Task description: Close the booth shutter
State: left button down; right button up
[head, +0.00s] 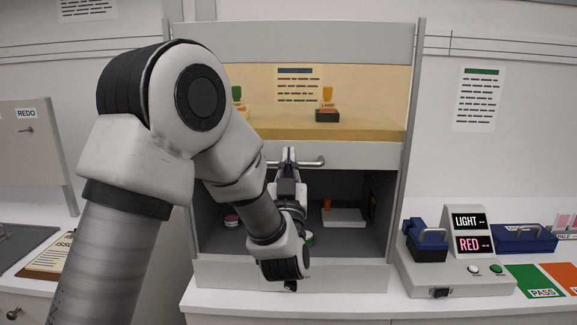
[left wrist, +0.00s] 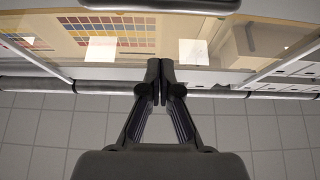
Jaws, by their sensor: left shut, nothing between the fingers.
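The booth shutter is a tinted clear panel (head: 355,95) with a pale bottom rail (head: 365,155), raised above a dark opening in the head view. A grey bar handle (head: 312,162) runs across the rail. My left gripper (head: 289,153) is shut and empty, its tips up at the handle's left part; whether they touch it I cannot tell. The left wrist view shows the shut fingers (left wrist: 160,68) in front of a pale, see-through panel (left wrist: 220,40). The gripper and forearm hide part of the opening. My right gripper is out of view.
Inside the booth (head: 345,245) are a white block (head: 344,217), a pink-lidded jar (head: 232,220) and a partly hidden green item (head: 309,239). A clipboard (head: 50,257) lies at left.

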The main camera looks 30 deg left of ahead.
pick_arm(q)
jog(key=w, duration=0.1)
jog(key=w+a+f+p, duration=0.2)
jog(key=shift+w, duration=0.15)
jog(key=shift+f, duration=0.1)
